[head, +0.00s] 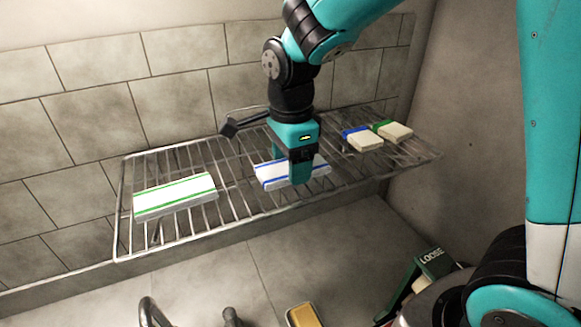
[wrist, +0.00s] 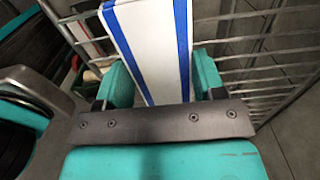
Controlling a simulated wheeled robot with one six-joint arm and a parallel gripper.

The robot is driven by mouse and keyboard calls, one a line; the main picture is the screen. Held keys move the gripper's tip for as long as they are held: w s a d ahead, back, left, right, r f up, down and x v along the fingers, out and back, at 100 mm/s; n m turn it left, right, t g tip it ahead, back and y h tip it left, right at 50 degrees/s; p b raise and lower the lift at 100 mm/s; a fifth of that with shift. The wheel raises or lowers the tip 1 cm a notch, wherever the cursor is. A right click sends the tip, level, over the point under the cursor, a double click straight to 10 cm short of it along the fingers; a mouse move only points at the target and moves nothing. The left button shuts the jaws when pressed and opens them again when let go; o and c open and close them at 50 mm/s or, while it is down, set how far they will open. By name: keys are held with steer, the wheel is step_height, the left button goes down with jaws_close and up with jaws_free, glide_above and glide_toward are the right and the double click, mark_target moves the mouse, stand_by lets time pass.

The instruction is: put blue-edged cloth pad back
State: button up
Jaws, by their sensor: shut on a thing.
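The blue-edged cloth pad (head: 271,174) is white with blue stripes and lies flat at the middle of the wire rack (head: 236,196). I cannot tell whether it rests on the wires or is just above them. My gripper (head: 302,172) points down over the pad and is shut on it. In the wrist view the pad (wrist: 148,40) runs between the two teal fingers of my gripper (wrist: 160,82), its two blue stripes lengthwise. Its near end is hidden behind the dark gripper plate.
A green-striped white pad (head: 174,197) lies at the rack's left. Two small blocks, one blue-ended (head: 364,141) and one green-ended (head: 396,132), lie at its right. Below are a green box marked LOOSE (head: 436,263) and a yellow item (head: 304,316). A tiled wall stands behind.

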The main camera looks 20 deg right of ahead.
steer(key=o, duration=1)
step_height(320, 180, up, 12)
steer(key=b, duration=0.3)
steer(key=s+a+f+n+y, duration=0.2)
steer(key=s+f+n, duration=0.2)
steer(key=s+n, duration=0.5)
steer(key=s+a+f+n+y, duration=0.2)
steer(key=s+f+n, duration=0.2)
steer(key=s+n, duration=0.5)
steer(key=n, duration=0.7)
steer(key=shift+a+f, duration=0.15)
steer(key=shift+a, duration=0.2)
